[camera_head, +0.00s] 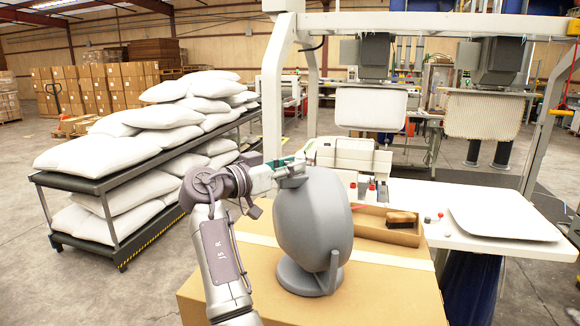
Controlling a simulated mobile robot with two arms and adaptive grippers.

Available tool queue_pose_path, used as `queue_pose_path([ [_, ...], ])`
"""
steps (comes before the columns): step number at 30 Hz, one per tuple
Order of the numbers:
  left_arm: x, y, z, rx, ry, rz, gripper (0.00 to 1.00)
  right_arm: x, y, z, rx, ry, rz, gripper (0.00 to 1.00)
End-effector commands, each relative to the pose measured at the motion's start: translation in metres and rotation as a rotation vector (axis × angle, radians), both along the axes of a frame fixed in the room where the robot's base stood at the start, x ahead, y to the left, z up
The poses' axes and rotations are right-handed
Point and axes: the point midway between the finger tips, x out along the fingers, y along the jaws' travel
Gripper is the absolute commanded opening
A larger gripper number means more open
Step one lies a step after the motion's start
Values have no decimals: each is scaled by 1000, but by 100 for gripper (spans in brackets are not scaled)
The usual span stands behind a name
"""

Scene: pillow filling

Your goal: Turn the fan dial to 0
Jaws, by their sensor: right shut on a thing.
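A grey fan (315,225) with a rounded housing stands upright on its round base on top of a cardboard box. My right gripper (293,172) reaches in from the left of the fan and meets the upper left edge of its housing. It is shut on a part of the fan there. The fan dial cannot be made out, and the gripper and the housing hide the spot between the fingers. The dial's setting cannot be read. My left gripper is out of view.
The cardboard box (390,295) carries the fan. A dark rack (110,184) with white pillows stands at the left. Bare floor lies at the lower left.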

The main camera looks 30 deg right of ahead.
Motion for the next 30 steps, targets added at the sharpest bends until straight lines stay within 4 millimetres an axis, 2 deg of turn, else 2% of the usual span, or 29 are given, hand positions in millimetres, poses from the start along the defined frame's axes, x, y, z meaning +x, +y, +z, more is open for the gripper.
queue_pose_path([
  [8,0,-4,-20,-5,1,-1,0,-1,0,-3,-3,-7,126,0],
  [16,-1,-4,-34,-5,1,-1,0,-2,0,0,-3,-10,360,0],
  [23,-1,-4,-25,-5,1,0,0,-2,-1,5,-5,-9,576,0],
  [30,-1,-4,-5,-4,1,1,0,-2,-2,7,-7,-5,792,0],
])
